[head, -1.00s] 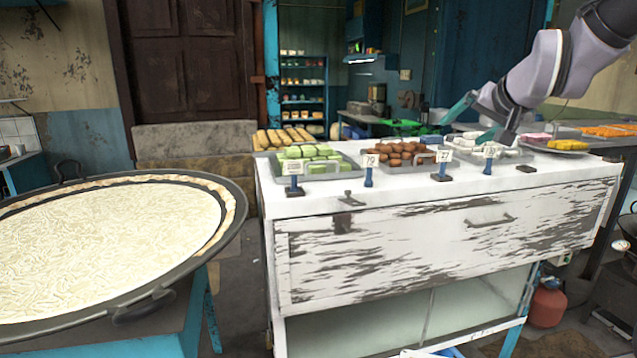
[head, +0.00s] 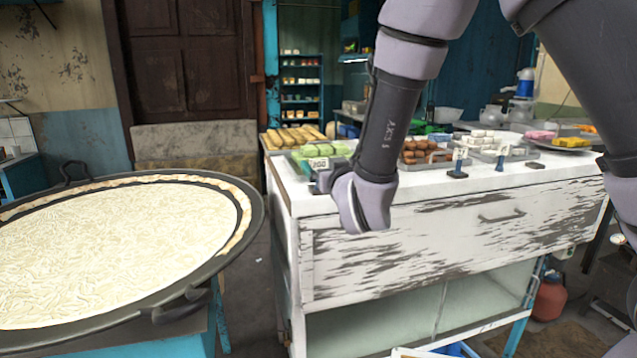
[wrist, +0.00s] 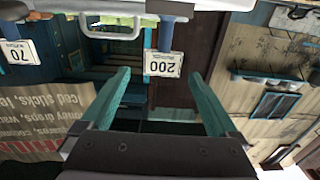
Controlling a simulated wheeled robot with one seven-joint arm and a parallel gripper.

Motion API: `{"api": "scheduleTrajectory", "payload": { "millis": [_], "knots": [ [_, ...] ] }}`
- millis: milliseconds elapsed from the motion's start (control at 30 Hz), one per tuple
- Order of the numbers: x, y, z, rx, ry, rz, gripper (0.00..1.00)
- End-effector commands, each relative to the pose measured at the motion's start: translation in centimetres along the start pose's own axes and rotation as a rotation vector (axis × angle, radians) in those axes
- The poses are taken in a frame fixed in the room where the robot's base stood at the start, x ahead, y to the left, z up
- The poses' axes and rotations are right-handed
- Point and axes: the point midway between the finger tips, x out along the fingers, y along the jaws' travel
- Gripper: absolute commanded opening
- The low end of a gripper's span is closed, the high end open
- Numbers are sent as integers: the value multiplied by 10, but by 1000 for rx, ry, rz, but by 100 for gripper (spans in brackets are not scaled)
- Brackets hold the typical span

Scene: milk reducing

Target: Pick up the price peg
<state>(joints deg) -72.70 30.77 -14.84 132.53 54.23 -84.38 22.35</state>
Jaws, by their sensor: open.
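A price peg with a white "200" card (wrist: 163,65) and a blue stem stands upside down in the wrist view, between and just beyond my open fingertips (wrist: 161,78). Its card also shows in the head view (head: 319,163), at the left front of the white counter. My fingers do not appear to touch it. In the head view my forearm and wrist hang over the counter's front left, and my fingers are mostly hidden. Another peg with a "70" card (wrist: 20,52) is at the left in the wrist view.
The white counter (head: 440,235) holds trays of green sweets (head: 335,149), brown sweets (head: 425,150) and white sweets (head: 483,142). Further price pegs (head: 459,160) stand along its front edge. A large round pan (head: 160,310) is at the left, with a gap of floor between.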

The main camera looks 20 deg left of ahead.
Motion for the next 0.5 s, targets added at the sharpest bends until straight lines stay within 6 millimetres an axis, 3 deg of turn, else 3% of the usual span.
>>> {"api": "scheduleTrajectory", "payload": {
  "millis": [267, 500],
  "knots": [
    [25, -1, 3, -1, -1, 1, 95],
    [60, -3, 6, 0, 0, 2, 95]
  ]
}}
